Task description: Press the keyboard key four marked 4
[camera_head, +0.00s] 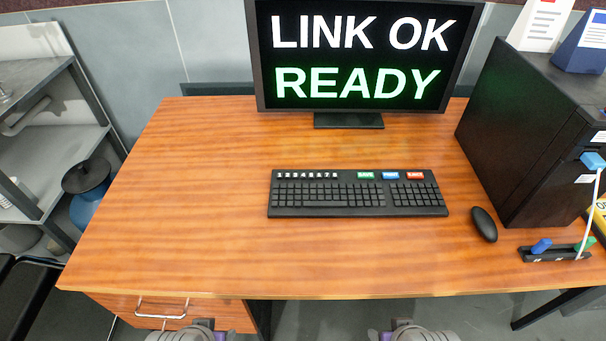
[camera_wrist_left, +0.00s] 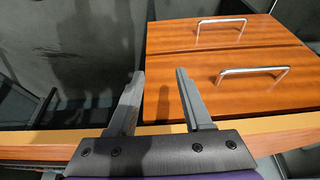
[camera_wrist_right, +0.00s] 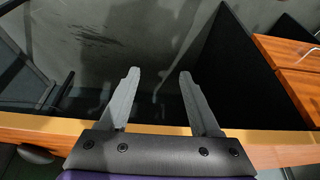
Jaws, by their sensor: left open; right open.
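A black keyboard (camera_head: 357,209) lies on the wooden desk, below the monitor in the head view. A row of small white number keys runs along its top left edge. The key marked 4 (camera_head: 303,174) is in that row and is small in the picture. My left gripper (camera_wrist_left: 158,75) is open and empty in the left wrist view, with the desk's front edge and drawers beyond it. My right gripper (camera_wrist_right: 157,73) is open and empty in the right wrist view, by the desk's front edge. Both are away from the keyboard.
The monitor (camera_head: 365,60) reads LINK OK READY. Green, blue and red keys sit at the keyboard's top right. A mouse (camera_head: 484,224), a black box (camera_head: 520,130) and a small holder (camera_head: 540,255) stand on the right. The desk's left side (camera_head: 190,200) is clear.

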